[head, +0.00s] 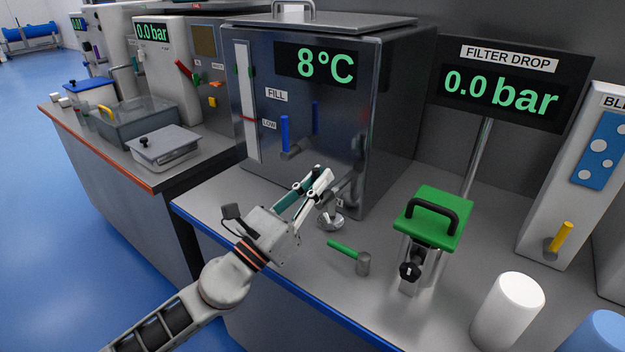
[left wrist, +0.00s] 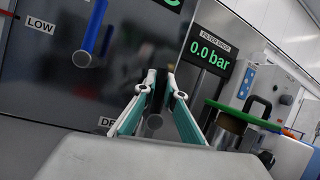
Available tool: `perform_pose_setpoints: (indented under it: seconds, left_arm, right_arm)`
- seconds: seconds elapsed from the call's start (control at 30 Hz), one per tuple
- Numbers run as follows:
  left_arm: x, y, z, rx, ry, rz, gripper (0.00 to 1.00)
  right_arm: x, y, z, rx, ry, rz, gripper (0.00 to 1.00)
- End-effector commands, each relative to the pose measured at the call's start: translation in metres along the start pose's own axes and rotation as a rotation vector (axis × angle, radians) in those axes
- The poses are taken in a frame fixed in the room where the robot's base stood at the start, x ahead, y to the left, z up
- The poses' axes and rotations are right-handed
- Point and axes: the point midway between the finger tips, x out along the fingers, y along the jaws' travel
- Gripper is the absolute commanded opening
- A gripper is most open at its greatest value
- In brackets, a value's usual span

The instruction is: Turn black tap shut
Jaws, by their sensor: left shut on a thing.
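The steel tank (head: 330,115) stands at the middle of the head view. Low on its front is the black tap, mostly hidden by my fingers. Its grey round barrel (left wrist: 153,122) shows between the fingers in the left wrist view, beside a partly hidden label starting with D. My left gripper (head: 322,176) reaches to the tank's lower front and is shut on the tap's dark lever; it also shows in the left wrist view (left wrist: 162,78). The lever's exact angle is hard to see. My right gripper is not in view.
A blue-lever tap (head: 285,134) sits higher on the tank. The green-lidded filter (head: 433,218) with a black knob stands to the right, near a white cup (head: 508,312).

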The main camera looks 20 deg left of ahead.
Motion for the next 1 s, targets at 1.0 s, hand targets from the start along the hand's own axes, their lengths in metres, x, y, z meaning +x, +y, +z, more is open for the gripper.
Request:
perform_pose_setpoints:
  seconds: [1.0]
  left_arm:
    - [0.001, -0.009, -0.003, 0.149, 0.035, -0.063, 0.28]
  right_arm:
    - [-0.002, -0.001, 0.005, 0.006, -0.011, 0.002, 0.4]
